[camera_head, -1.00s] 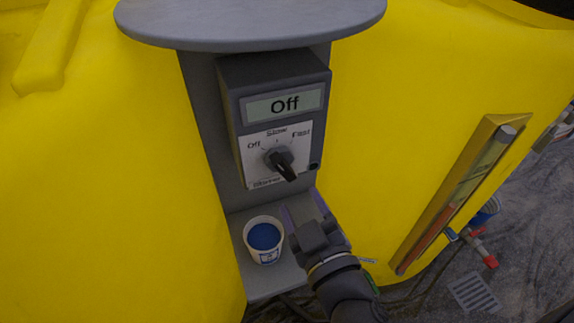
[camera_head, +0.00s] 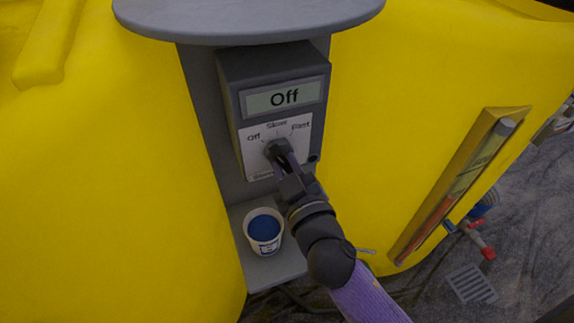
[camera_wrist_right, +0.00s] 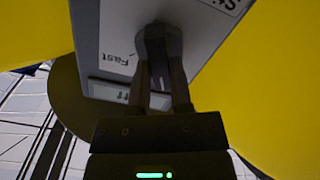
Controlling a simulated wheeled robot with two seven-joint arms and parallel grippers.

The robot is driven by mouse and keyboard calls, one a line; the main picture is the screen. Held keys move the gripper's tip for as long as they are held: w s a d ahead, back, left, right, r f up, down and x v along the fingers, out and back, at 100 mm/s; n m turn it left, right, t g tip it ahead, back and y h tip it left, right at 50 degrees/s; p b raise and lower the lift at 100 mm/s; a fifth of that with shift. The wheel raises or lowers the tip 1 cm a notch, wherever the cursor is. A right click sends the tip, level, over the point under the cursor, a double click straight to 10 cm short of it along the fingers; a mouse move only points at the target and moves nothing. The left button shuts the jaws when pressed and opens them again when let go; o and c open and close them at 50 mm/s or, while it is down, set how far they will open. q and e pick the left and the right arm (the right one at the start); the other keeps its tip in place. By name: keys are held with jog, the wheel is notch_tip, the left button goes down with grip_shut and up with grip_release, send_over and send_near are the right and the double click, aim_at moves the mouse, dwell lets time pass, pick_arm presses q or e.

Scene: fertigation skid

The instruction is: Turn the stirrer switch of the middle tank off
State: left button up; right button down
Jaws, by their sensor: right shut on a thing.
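The stirrer switch box (camera_head: 232,97) is dark grey, fixed to a grey backplate on a yellow tank (camera_head: 420,90). Its display (camera_head: 284,97) reads "Off". Below it, a white dial plate (camera_head: 303,141) carries the marks Off, Slow and Fast. My left gripper is not in view.
A white cup (camera_head: 263,246) with blue contents stands on the small grey shelf (camera_head: 278,267) below the box, close to my right arm. A round grey cover (camera_head: 250,18) overhangs the box. A level gauge (camera_head: 455,190) is at the right.

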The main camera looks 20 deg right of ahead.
jog(key=shift+r+n+p, duration=0.15)
jog(key=shift+n+p, duration=0.3)
jog(key=shift+n, duration=0.15)
jog(key=shift+n+p, duration=0.3)
jog(key=shift+n, duration=1)
jog(key=c, duration=0.5)
grip_release()
jog(key=shift+c, duration=0.2)
jog(key=shift+f, duration=0.2)
jog(key=s+b, duration=0.1)
jog(key=s, duration=0.9)
jog(key=shift+d, duration=0.15)
